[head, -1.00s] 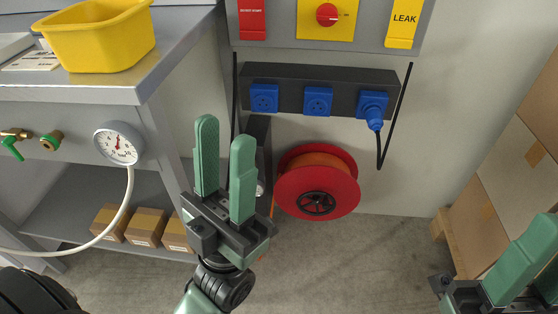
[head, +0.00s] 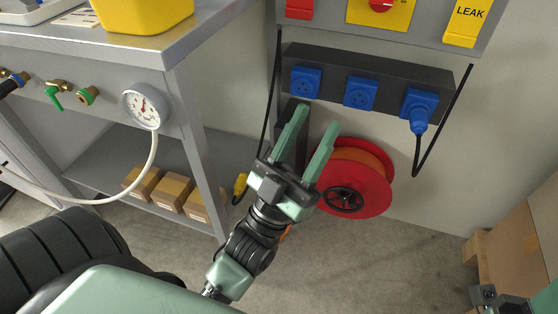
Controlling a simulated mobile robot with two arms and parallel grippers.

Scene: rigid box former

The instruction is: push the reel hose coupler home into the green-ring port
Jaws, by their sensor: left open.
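The green-ring port (head: 87,95) is a brass fitting with a green ring on the bench's front panel, at left in the head view. Nothing is plugged into it. The red reel (head: 376,192) with orange winding stands low by the wall. A bit of orange shows below my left gripper; I cannot make out the reel hose coupler. My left gripper (head: 315,120) is open, with its green fingers just left of and overlapping the reel in the picture. Nothing shows between the fingers. My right gripper (head: 486,295) is partly cut off at the bottom right corner; its fingertips are not visible.
Beside the port are a green-handled valve (head: 54,97), a blue-ringed fitting with a black piece, and a pressure gauge (head: 146,104) with a white hose. A yellow connector (head: 240,185) hangs on a black cord. A socket strip (head: 390,84) is above; cartons (head: 507,250) stand right.

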